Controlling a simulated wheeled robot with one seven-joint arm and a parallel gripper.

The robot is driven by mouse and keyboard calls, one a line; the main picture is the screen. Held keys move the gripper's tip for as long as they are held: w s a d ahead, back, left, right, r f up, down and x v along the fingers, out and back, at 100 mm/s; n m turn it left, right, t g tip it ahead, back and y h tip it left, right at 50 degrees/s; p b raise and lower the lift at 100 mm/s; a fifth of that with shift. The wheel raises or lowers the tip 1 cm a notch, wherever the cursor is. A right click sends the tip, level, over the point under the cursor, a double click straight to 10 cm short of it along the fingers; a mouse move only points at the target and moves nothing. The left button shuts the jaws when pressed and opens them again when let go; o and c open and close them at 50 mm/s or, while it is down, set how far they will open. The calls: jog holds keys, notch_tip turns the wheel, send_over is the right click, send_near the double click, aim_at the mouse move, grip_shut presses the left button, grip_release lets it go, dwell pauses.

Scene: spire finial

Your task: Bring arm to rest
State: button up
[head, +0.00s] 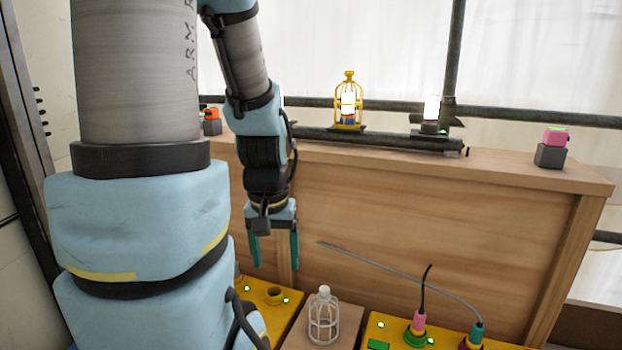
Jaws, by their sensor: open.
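My gripper (272,254) hangs from my arm left of the middle of the head view. Its two teal fingers point down and stand apart, with nothing between them. It is in front of the wooden panel (400,225), above the yellow boxes. A white cage-like finial (323,318) stands upright on a small wooden block (345,322) below and to the right of my gripper, apart from it. A yellow cage (348,105) stands on the dark rail at the top of the panel, with a glowing light inside.
A yellow box (388,322) with pink and teal plugs and cables stands at lower right. Another yellow box (262,292) with sockets sits below my gripper. A glowing lamp (432,108) and a pink-topped grey block (552,148) stand on the ledge. Dark pipes run behind.

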notch_tip(320, 180, up, 21)
jog(key=p, duration=1.8)
jog(key=shift+f, duration=0.2)
